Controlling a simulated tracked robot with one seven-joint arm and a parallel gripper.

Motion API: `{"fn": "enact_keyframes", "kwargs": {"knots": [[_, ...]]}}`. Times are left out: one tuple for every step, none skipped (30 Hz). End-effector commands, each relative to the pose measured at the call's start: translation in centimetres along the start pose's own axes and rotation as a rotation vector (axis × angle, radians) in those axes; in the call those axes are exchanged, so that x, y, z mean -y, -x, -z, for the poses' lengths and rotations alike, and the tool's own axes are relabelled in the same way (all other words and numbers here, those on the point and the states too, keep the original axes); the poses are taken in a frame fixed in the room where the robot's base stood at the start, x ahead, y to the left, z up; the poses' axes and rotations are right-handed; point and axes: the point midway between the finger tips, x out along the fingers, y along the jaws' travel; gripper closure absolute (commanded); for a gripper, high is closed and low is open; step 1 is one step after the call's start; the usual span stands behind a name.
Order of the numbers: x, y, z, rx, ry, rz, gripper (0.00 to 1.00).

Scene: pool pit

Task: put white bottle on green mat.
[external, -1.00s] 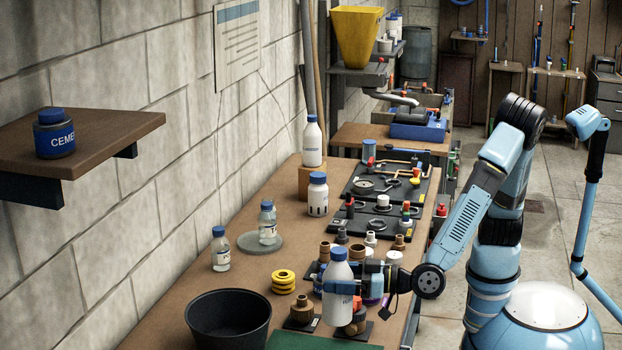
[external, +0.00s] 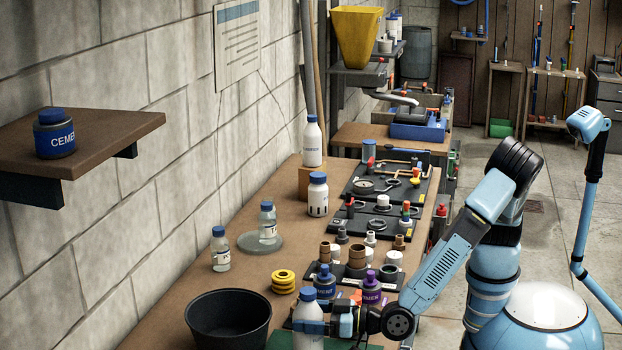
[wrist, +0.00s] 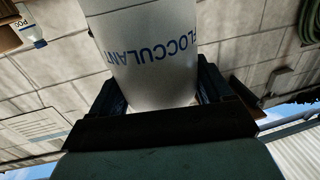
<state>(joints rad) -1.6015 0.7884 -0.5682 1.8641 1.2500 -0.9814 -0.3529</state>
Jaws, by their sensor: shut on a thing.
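The white bottle (external: 308,313) with a blue cap is upright in my gripper (external: 322,328), low over the near end of the bench. In the wrist view the bottle (wrist: 150,60) fills the space between the fingers (wrist: 160,92) and its label reads FLOCCULANT. My gripper is shut on it. The green mat (external: 279,341) shows at the bottom edge, partly behind the bottle and gripper and cut off by the frame. The bottle is in front of the mat in the picture; its base is at the frame edge, so I cannot tell whether it touches the mat.
A black bucket (external: 228,322) stands left of the mat. Yellow rings (external: 284,281) lie behind it. Blue-capped cement (external: 325,285) and purple-capped (external: 371,291) containers stand just behind my gripper. Other bottles, a grey disc (external: 260,243) and fittings on dark boards are farther back.

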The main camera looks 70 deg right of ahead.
Motion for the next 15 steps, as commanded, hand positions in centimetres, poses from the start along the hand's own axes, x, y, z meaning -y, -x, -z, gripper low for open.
{"fn": "enact_keyframes", "kwargs": {"knots": [[0.0, 0.0, -0.8, -0.001, 0.002, 0.000, 0.76], [0.0, 0.0, -1.1, -0.001, 0.002, 0.000, 0.76], [0.0, 0.0, -1.6, -0.001, 0.002, 0.001, 0.76], [0.0, 0.0, -1.8, -0.001, 0.002, 0.000, 0.76], [0.0, 0.0, -1.9, -0.001, 0.001, 0.000, 0.76], [0.0, 0.0, -2.0, -0.001, 0.000, 0.000, 0.76], [0.0, 0.0, -2.0, -0.001, -0.001, 0.000, 0.76], [0.0, 0.0, -1.9, -0.001, -0.002, 0.000, 0.76], [0.0, 0.0, -1.9, -0.001, -0.001, 0.000, 0.76], [0.0, 0.0, -1.9, -0.001, -0.001, 0.000, 0.76], [0.0, 0.0, -1.9, -0.001, -0.001, 0.000, 0.76], [0.0, 0.0, -1.9, -0.001, -0.001, 0.000, 0.76], [0.0, 0.0, -2.0, -0.001, -0.001, 0.000, 0.76], [0.0, 0.0, -2.0, -0.001, -0.001, 0.000, 0.76], [-0.1, 0.0, -2.1, -0.001, -0.001, 0.000, 0.76]]}}
